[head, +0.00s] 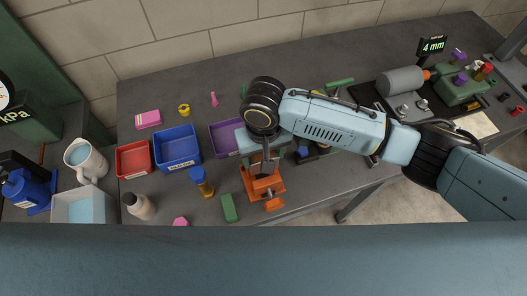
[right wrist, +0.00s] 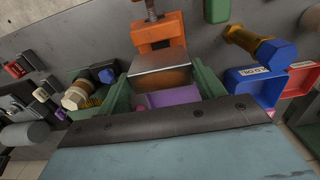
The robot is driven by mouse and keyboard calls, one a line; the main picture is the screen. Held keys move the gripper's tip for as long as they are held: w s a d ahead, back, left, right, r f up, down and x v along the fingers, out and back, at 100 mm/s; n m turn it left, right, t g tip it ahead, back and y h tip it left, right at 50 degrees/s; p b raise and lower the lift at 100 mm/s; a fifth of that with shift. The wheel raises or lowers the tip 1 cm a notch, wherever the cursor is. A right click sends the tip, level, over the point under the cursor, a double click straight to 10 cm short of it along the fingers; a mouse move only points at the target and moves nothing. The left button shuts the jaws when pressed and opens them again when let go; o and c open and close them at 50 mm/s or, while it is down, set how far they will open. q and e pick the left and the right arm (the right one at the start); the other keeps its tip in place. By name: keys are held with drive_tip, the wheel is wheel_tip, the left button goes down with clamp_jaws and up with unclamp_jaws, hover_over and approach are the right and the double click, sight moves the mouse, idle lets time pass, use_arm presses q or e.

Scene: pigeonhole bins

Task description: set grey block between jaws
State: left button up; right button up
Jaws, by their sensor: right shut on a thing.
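The grey block (right wrist: 160,68) is a metallic block with an orange tint on its near face. My right gripper (right wrist: 163,85) is shut on it, with a green finger on each side. In the head view the same gripper hangs over the orange vise (head: 262,186), and the block is mostly hidden there. The vise stands near the table's front edge; its orange body and screw also show in the wrist view (right wrist: 158,30), just beyond the block. I cannot tell whether the block is inside the jaws or above them. My left gripper is not in view.
Left of the vise are a blue-headed yellow bolt (head: 202,183), a blue bin (head: 177,148) and a red bin (head: 133,159). A purple bin (head: 221,138) is behind it. A green block (head: 229,208) lies close by, at front left. The back of the table has free room.

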drive_tip(key=shift+f+b, duration=1.3)
drive_tip(key=shift+f, duration=2.25)
drive_tip(key=o, duration=1.1)
drive_tip(key=shift+o, duration=0.2)
drive_tip(key=shift+f, duration=0.1)
wheel_tip(320, 180, up, 3)
drive_tip(key=p, duration=0.3)
drive_tip(key=shift+r, duration=1.05)
